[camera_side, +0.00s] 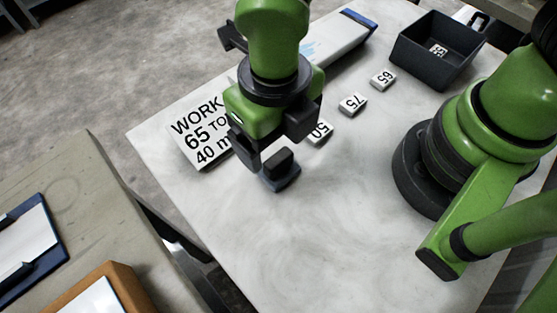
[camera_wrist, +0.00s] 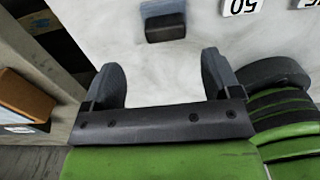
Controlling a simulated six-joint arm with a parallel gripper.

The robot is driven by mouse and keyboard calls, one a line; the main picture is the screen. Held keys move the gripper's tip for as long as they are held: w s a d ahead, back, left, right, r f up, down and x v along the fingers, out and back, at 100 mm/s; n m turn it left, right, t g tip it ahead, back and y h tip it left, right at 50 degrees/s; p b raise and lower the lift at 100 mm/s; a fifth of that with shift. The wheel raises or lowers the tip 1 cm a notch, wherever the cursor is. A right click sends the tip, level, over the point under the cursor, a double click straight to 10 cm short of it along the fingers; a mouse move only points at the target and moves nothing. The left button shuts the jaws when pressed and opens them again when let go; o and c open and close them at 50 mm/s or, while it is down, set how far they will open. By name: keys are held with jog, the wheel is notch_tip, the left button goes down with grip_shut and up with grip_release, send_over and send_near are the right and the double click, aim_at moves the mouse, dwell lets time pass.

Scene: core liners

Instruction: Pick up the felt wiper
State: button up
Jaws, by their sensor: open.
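The felt wiper, a small dark block with a blue-grey base (camera_side: 281,173), lies on the pale worktable below my gripper (camera_side: 272,146) in the side view. The wiper also shows in the wrist view (camera_wrist: 163,22), at the top and beyond the fingertips. My gripper (camera_wrist: 162,72) is open, with nothing between its two fingers. The wiper lines up sideways with the gap between the fingers. In the side view my gripper partly overlaps the wiper, and the exact height between them is hard to tell.
A white work sign (camera_side: 192,133) lies left of my gripper, partly hidden. Number tiles 50 (camera_side: 319,132), 75 (camera_side: 353,103) and 65 (camera_side: 383,79) lie on the worktable (camera_side: 330,230). A dark bin (camera_side: 408,58) holds another tile. The table's front is clear.

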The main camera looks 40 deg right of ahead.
aim_at(278, 158)
jog(key=f, duration=0.7)
jog(key=shift+w+d+f, duration=0.1)
jog(key=shift+w+d, duration=0.05)
jog(key=shift+d, duration=0.25)
jog(key=c, duration=1)
notch_tip(278, 158, up, 10)
jog(key=shift+r, duration=0.1)
